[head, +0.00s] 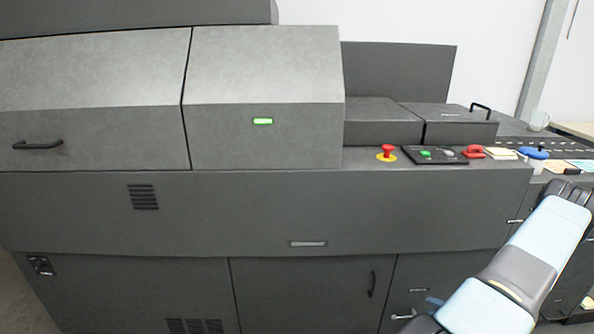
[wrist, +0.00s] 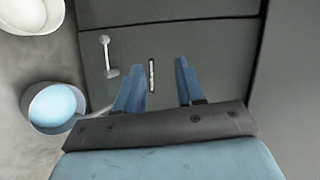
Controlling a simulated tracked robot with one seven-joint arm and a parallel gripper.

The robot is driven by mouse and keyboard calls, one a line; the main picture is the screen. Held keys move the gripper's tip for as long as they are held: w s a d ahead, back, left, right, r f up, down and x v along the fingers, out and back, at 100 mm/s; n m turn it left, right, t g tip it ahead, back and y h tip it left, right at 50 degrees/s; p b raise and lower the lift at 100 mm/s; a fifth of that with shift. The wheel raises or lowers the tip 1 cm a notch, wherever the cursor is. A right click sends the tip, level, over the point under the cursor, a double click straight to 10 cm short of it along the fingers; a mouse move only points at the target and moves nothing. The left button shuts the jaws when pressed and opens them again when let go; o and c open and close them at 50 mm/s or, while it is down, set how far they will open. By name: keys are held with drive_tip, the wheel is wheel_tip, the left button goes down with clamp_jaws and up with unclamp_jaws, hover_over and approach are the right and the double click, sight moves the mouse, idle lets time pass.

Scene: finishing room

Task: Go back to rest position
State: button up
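My gripper (wrist: 160,75) shows in the wrist view with its two blue fingers apart and nothing between them. It points at the dark grey machine front, where a slim light handle (wrist: 152,75) lies behind the gap between the fingers. I cannot tell how far the fingertips are from the panel. In the head view my arm reaches in at the lower right, in front of the machine (head: 270,210); the gripper itself is not clearly visible there.
A red emergency button (head: 387,151) and a control panel (head: 435,155) sit on the machine's ledge. Paper stacks, a blue item (head: 533,153) and a mug (head: 538,121) lie farther right. A lever handle (wrist: 107,55) juts from the panel left of the fingers.

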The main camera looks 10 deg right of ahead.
drive_tip(key=w+a+r+n+g+y, duration=0.1)
drive_tip(key=w+a+r+n+y, duration=0.15)
drive_tip(key=r, duration=0.45)
drive_tip(key=w+a+r+n+g+y, duration=0.1)
drive_tip(key=w+a+r, duration=0.25)
drive_tip(key=r, duration=0.35)
drive_tip(key=w+a+r+n+g+y, duration=0.1)
drive_tip(key=w+a+r+n, duration=0.1)
drive_tip(key=w+r, duration=0.3)
drive_tip(key=a+r+n+g+y, duration=0.1)
drive_tip(key=a+r+n+g, duration=0.1)
drive_tip(key=a+r, duration=0.65)
drive_tip(key=a+r+n+g, duration=0.3)
drive_tip(key=a+r, duration=0.2)
drive_tip(key=r, duration=0.6)
drive_tip(key=s+a+r+n+g+h, duration=0.25)
drive_tip(key=s+a+r, duration=0.65)
drive_tip(key=a+r, duration=0.45)
drive_tip(key=s+a+r+n+t+h, duration=0.1)
drive_tip(key=s+a+r+t+h, duration=0.1)
drive_tip(key=s+r, duration=0.3)
drive_tip(key=s+a+r+n+t+h, duration=0.1)
drive_tip(key=s+r, duration=0.4)
drive_tip(key=s, duration=0.5)
drive_tip(key=a+h, duration=0.1)
drive_tip(key=h, duration=0.1)
drive_tip(key=shift+a+r+n+t+h, duration=0.15)
drive_tip(key=shift+a+n+t+h, duration=0.15)
drive_tip(key=shift+t, duration=0.05)
